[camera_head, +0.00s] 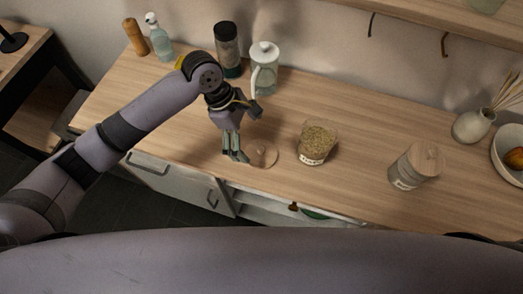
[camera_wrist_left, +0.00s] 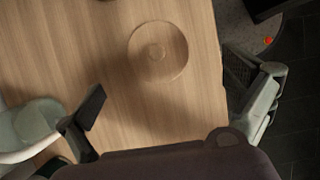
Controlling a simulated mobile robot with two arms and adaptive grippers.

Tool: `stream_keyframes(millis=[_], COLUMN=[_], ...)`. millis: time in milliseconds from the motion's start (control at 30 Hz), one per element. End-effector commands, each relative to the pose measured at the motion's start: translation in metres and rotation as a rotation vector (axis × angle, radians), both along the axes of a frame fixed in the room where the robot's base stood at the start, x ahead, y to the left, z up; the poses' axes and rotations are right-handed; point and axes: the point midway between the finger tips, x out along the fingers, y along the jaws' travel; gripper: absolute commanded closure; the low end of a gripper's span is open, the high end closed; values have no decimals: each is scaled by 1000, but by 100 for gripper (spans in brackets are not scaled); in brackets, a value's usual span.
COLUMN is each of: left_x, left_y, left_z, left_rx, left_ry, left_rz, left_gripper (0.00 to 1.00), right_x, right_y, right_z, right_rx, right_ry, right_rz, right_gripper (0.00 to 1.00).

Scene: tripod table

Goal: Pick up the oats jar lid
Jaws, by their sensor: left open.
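The oats jar (camera_head: 317,142) stands open on the wooden counter, filled with oats and with a label on its front. In the left wrist view the lid (camera_wrist_left: 158,52) is at the upper middle, beyond the fingers. My left gripper (camera_head: 236,156) is open and empty, pointing down just left of the lid. In the left wrist view its fingers (camera_wrist_left: 172,105) are spread wide with bare wood between them. My right gripper is not in view.
A glass jar with a wooden lid (camera_head: 416,166) stands to the right. A glass pitcher (camera_head: 264,70), a dark bottle (camera_head: 228,50), a spray bottle (camera_head: 158,38) and a pepper mill (camera_head: 135,37) line the back. A reed vase (camera_head: 473,125) and bowl (camera_head: 508,152) are far right.

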Motion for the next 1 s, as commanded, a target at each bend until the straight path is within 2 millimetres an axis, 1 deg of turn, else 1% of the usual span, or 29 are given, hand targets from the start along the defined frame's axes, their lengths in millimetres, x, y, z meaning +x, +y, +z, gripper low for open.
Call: stream_keyframes(millis=[100,267,367,467,600,700,900,1000], left_x=[-2,-3,-3,-3,-5,-5,-5,-5], left_y=[-6,-9,-15,-23,-29,-31,-31,-31], left_z=[-14,-23,-31,-45,-62,-68,-68,-68], left_rx=[1,0,1,2,2,1,0,0], left_ry=[1,0,1,2,-1,-2,-2,-2], left_rz=[1,1,1,-1,0,1,1,1], left_gripper=[0,0,0,0,0,0,0,6], right_x=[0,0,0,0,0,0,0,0], right_y=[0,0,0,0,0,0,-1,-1], right_z=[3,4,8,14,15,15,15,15], right_rx=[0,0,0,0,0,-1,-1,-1], right_ry=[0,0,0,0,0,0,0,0], right_rz=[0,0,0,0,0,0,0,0], right_gripper=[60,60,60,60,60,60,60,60])
